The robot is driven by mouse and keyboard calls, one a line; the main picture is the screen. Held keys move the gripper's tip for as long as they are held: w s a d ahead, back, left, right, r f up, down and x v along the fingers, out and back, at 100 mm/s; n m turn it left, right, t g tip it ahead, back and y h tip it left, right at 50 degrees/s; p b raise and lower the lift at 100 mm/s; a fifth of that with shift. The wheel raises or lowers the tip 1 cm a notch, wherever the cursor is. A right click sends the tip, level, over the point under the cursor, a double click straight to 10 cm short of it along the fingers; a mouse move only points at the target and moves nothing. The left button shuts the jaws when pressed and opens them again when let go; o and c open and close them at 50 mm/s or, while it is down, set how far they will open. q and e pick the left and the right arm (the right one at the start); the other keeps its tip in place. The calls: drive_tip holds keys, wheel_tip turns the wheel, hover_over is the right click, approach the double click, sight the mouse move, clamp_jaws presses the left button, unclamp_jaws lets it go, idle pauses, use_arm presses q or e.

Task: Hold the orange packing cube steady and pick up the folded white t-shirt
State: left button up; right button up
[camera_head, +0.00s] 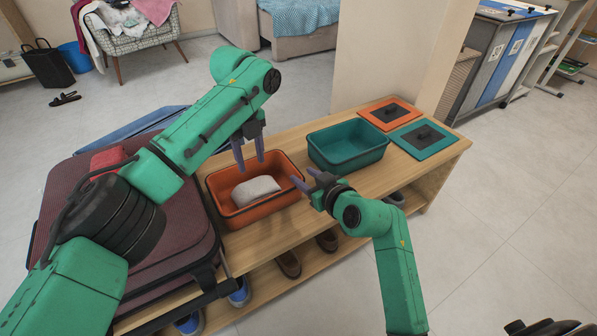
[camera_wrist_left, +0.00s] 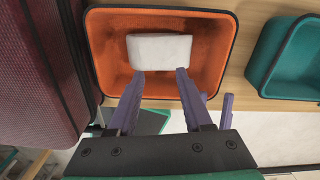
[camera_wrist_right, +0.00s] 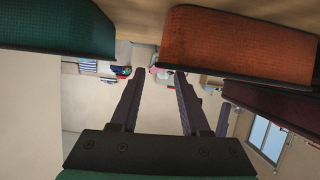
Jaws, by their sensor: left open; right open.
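The orange packing cube (camera_head: 230,212) is an open box on the wooden bench. The folded white t-shirt (camera_head: 256,190) lies flat inside it; the left wrist view also shows the t-shirt (camera_wrist_left: 160,51) inside the orange cube (camera_wrist_left: 110,75). My left gripper (camera_head: 250,162) is open and empty, above the cube with its fingers pointing down. My right gripper (camera_head: 305,182) is open and empty beside the cube's right side, its fingers pointing toward it. In the right wrist view the cube's outer wall (camera_wrist_right: 240,45) shows ahead; I cannot tell whether the fingers touch it.
A teal open box (camera_head: 347,160) stands to the right of the orange cube. An orange lid (camera_head: 372,106) and a teal lid (camera_head: 440,147) lie at the bench's far end. A dark red suitcase (camera_head: 80,195) is on the left. Shoes (camera_head: 289,265) sit on the lower shelf.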

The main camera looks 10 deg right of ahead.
sight(255, 185)
drive_tip(key=x, duration=0.5)
drive_tip(key=shift+w, duration=0.1)
clamp_jaws()
use_arm(q)
drive_tip(key=o, duration=0.7)
drive_tip(key=shift+o, duration=0.5)
drive_tip(key=shift+a+n, duration=0.1)
drive_tip(key=shift+n, duration=0.6)
drive_tip(key=n, duration=0.2)
drive_tip(key=n+h, duration=0.1)
drive_tip(key=n, duration=0.1)
drive_tip(key=shift+a+r+n, duration=0.15)
drive_tip(key=shift+a+n, duration=0.25)
drive_tip(key=f+n, duration=0.3)
drive_tip(key=f+n+h, duration=0.1)
drive_tip(key=f+n, duration=0.2)
drive_tip(key=n, duration=0.1)
drive_tip(key=f+n+t+h, duration=0.1)
drive_tip(key=f+n, duration=0.2)
drive_tip(key=shift+s+d+f+n, duration=0.1)
drive_tip(key=shift+d+f+n, duration=0.25)
drive_tip(key=shift+n, duration=0.05)
drive_tip(key=c, duration=1.1)
drive_tip(key=shift+r, duration=0.2)
drive_tip(key=shift+c, duration=0.4)
